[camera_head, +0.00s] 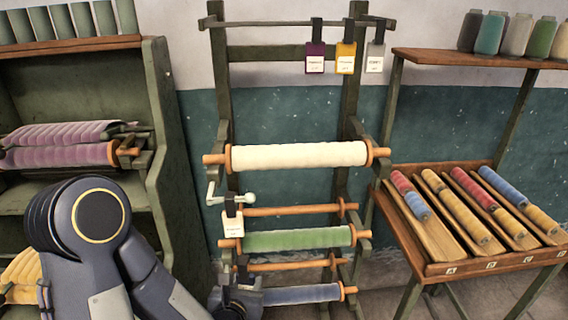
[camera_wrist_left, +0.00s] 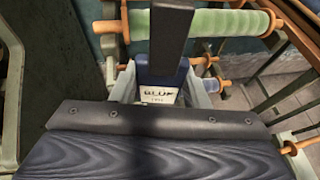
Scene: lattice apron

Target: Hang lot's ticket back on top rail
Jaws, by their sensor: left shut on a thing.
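The top rail (camera_head: 262,23) is a dark bar across the upright rack. A purple ticket (camera_head: 315,62), a yellow ticket (camera_head: 345,62) and a grey ticket (camera_head: 374,62) hang from its right half by dark straps; its left half is bare. A cream ticket (camera_head: 232,229) hangs low at the rack's left, above the green roll's end. My left gripper (camera_head: 236,302) is low at the rack's left foot. My right gripper is out of view.
The rack carries a cream roll (camera_head: 300,154), a green roll (camera_head: 298,241) and a blue roll (camera_head: 300,294), with bare rods between. Shelves (camera_head: 160,130) stand left, a bobbin table (camera_head: 480,262) right.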

